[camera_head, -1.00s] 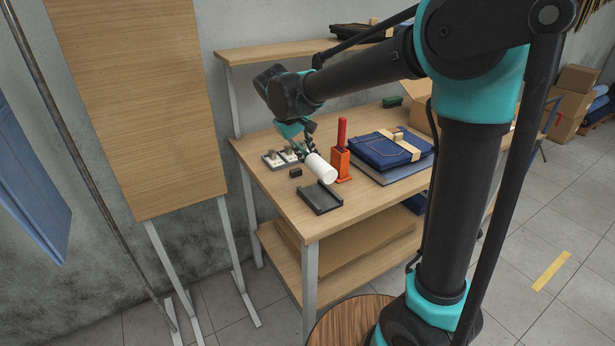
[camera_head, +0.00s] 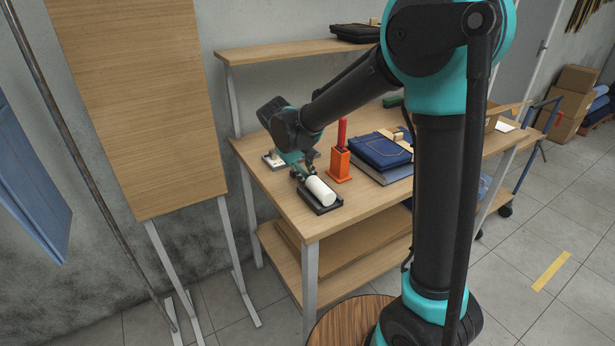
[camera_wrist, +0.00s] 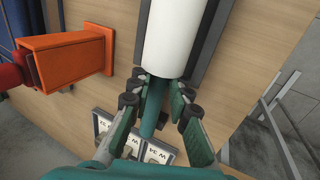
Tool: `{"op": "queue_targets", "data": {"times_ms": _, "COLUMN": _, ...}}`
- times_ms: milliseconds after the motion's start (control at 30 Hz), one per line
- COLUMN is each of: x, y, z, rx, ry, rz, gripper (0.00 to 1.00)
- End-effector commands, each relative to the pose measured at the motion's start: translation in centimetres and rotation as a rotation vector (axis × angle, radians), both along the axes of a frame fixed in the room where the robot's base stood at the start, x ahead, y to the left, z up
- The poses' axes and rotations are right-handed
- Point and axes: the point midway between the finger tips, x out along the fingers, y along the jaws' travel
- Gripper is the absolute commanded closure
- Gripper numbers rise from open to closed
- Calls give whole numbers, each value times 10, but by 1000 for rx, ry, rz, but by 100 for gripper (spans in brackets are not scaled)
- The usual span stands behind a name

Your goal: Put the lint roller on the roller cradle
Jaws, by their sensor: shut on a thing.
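The lint roller has a white cylinder (camera_head: 321,191) and a teal handle, which shows in the wrist view (camera_wrist: 151,118). My gripper (camera_head: 302,174) is shut on the handle; in the wrist view its fingers (camera_wrist: 156,110) stand on both sides of it. The roller cradle (camera_head: 325,209) is a dark tray near the table's front left corner. The white cylinder lies over the cradle, in line with its length. In the wrist view the cradle's dark walls (camera_wrist: 207,40) show beside the cylinder. I cannot tell whether the roller touches the cradle floor.
An orange holder (camera_head: 339,165) with a red-handled tool stands right of the cradle. Folded jeans (camera_head: 379,151) lie further right. A plate with labelled fittings (camera_head: 272,160) lies behind my gripper. The wooden table's (camera_head: 290,212) front left corner is bare.

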Motion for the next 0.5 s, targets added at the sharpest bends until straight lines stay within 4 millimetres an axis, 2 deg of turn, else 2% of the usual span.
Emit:
{"op": "queue_targets", "data": {"times_ms": 33, "x": 0, "y": 0, "z": -1, "rx": 0, "ry": 0, "rz": 0, "gripper": 81}}
{"op": "queue_targets", "data": {"times_ms": 100, "x": 0, "y": 0, "z": -1, "rx": 0, "ry": 0, "rz": 0, "gripper": 73}}
{"op": "queue_targets", "data": {"times_ms": 367, "x": 0, "y": 0, "z": 0, "rx": 0, "ry": 0, "rz": 0, "gripper": 73}}
{"op": "queue_targets", "data": {"times_ms": 500, "x": -1, "y": 1, "z": 6, "rx": 0, "ry": 0, "rz": 1, "gripper": 73}}
